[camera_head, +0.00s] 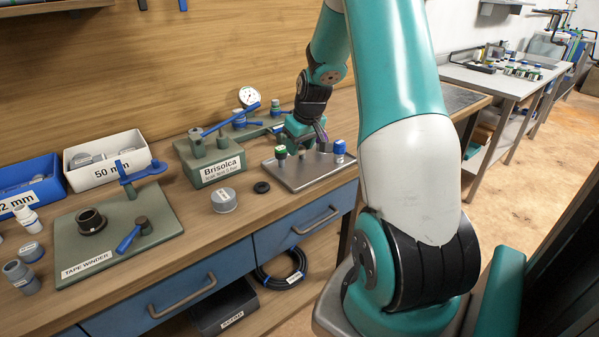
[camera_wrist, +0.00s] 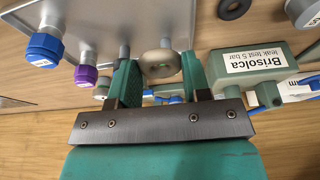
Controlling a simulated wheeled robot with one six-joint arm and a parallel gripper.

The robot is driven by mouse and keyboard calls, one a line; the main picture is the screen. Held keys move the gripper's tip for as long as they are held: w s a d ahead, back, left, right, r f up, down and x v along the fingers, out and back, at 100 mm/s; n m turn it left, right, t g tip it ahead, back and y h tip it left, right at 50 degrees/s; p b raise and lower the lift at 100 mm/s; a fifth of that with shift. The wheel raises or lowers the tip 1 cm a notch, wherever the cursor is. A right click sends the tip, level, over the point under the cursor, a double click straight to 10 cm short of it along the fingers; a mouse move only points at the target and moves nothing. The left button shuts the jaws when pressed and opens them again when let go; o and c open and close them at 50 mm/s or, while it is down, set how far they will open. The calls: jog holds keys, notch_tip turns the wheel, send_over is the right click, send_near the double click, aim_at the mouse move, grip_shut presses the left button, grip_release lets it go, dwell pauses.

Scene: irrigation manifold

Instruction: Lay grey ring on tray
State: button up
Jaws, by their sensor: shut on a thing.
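My gripper (camera_wrist: 160,68) is shut on the grey ring (camera_wrist: 160,63), a thick olive-grey ring with a small centre hole, held between the two green fingers. The tray (camera_wrist: 110,12) is a shallow grey metal sheet at the upper left of the wrist view, beyond and beside the ring. In the head view, the tray (camera_head: 311,183) lies at the bench's right end, with my gripper (camera_head: 318,140) above its back part. The ring is not clearly visible there. I cannot tell the exact height of the ring over the tray.
The Brisolca tester (camera_head: 212,163) stands left of the tray. A black ring (camera_head: 261,187) lies on the bench. The tray's front is clear.

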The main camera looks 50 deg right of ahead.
aim_at(298, 179)
notch_tip(298, 179, down, 9)
jog(key=shift+r, duration=0.1)
dwell(0.3)
jog(key=o, duration=0.9)
